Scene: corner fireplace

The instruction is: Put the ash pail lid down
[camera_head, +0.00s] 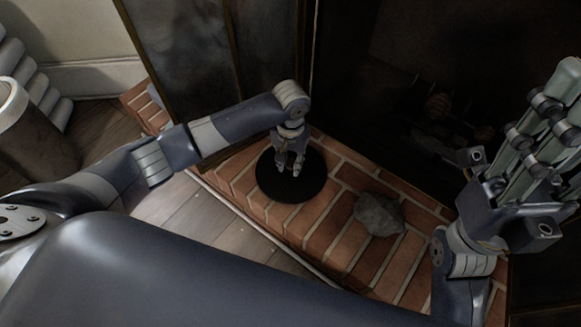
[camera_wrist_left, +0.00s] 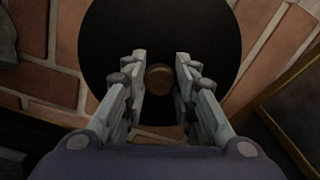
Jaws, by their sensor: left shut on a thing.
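The ash pail lid (camera_head: 290,192) is a flat black disc with a small round brown knob (camera_wrist_left: 159,78). In the head view it lies flat over the brick hearth, left of a grey lump. My left gripper (camera_head: 291,168) points down at its middle and is shut on the knob, which sits between the fingers in the left wrist view (camera_wrist_left: 160,62). I cannot tell whether the lid's underside touches the bricks. My right gripper (camera_head: 563,92) is raised at the right edge of the head view, fingers up, away from the lid; its opening is unclear.
A grey stone-like lump (camera_head: 378,214) sits on the brick hearth (camera_head: 325,222) right of the lid. Behind is the dark fireplace opening (camera_head: 400,70), with a glass panel (camera_head: 185,60) at its left. A dark round container (camera_head: 38,135) with a pale rim stands at far left.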

